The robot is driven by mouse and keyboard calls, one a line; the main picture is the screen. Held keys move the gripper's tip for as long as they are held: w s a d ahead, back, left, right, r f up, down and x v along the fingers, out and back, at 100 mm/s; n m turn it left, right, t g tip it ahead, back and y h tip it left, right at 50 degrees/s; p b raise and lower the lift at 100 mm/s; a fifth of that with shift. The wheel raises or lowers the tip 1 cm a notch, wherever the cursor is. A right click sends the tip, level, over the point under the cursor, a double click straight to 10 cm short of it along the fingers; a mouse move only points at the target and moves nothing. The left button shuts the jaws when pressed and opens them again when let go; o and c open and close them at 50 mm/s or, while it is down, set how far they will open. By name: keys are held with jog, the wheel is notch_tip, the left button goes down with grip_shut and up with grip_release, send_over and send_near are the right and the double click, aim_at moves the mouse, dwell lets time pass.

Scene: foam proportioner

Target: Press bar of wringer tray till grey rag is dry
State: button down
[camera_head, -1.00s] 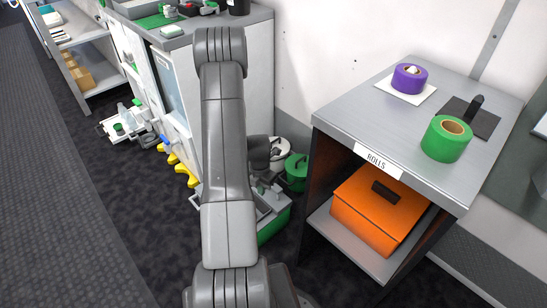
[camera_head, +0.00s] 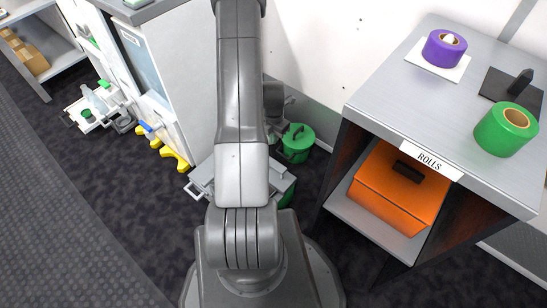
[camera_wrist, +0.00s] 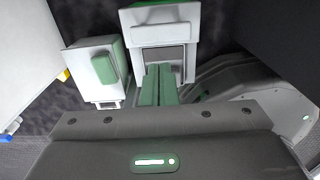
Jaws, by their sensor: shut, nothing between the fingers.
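In the wrist view my gripper (camera_wrist: 159,84) shows as two greenish fingers side by side, shut and empty. They point at a pale grey box-like unit (camera_wrist: 164,32) with a dark front recess; I cannot tell whether they touch it. A smaller pale unit with a green pad (camera_wrist: 105,68) stands to its left. In the head view a grey tray-like box with a side handle (camera_head: 201,178) sits on the floor, partly behind my arm. I cannot tell for sure which is the wringer tray. Its bar and the grey rag cannot be made out. My fingers are hidden in the head view.
A green lidded pot (camera_head: 297,143) stands by the wall. A shelf unit labelled ROLLS (camera_head: 431,160) holds an orange box (camera_head: 400,190), with purple and green rolls on top. A white cabinet (camera_head: 175,75) stands left, with yellow feet near a low tray (camera_head: 70,115). Dark floor lies open front left.

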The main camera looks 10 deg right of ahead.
aim_at(274, 164)
jog(key=shift+f, duration=0.15)
notch_tip(274, 164, down, 14)
jog(key=b, duration=0.3)
dwell(0.4)
jog(key=shift+f+b, duration=1.65)
jog(key=shift+f, duration=0.15)
jog(key=shift+w, duration=0.1)
